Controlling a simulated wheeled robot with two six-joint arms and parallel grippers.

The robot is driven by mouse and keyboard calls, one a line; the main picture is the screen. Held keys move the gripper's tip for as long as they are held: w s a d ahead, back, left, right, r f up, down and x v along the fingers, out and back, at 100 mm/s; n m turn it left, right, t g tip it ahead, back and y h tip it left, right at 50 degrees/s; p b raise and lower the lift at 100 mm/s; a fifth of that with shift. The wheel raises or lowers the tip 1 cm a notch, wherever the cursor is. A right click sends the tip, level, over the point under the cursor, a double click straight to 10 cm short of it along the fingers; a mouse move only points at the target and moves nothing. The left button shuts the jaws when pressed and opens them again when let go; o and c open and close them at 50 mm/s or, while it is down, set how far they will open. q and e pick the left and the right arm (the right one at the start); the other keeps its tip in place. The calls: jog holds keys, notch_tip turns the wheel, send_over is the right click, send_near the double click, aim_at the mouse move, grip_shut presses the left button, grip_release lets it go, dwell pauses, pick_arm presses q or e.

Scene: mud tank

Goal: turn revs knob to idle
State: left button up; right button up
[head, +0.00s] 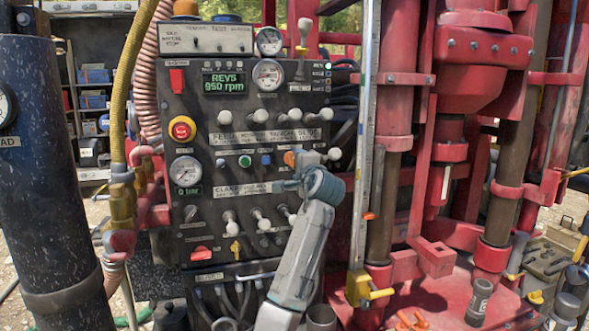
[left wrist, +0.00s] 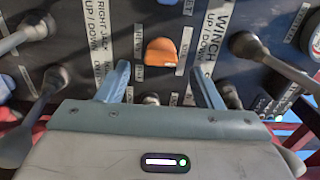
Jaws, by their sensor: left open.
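The orange knob (head: 289,158), which I take to be the revs knob, sits on the dark control panel (head: 215,170), right of a row of coloured buttons. It also shows in the left wrist view (left wrist: 161,52), beside small labels too blurred to read surely. My left gripper (left wrist: 160,68) is open, its two blue-grey fingers either side of the knob's lower end, with visible gaps and nothing held. In the head view the left gripper (head: 296,174) is at the panel, partly hidden behind its own wrist. The panel display (head: 224,84) reads REVS 950 rpm. My right gripper is not seen.
Several levers with pale or dark knobs, such as one at the right (left wrist: 248,46), stand out around the knob. A red emergency button (head: 182,129) and gauges (head: 268,75) are on the panel. Red drill-rig columns (head: 398,120) stand close on the right.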

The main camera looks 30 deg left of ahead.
pick_arm(q)
jog(key=b+v, duration=0.2)
jog(key=v, duration=0.4)
jog(key=shift+s+d, duration=0.25)
jog(key=shift+d, duration=0.05)
jog(key=shift+f, duration=0.1)
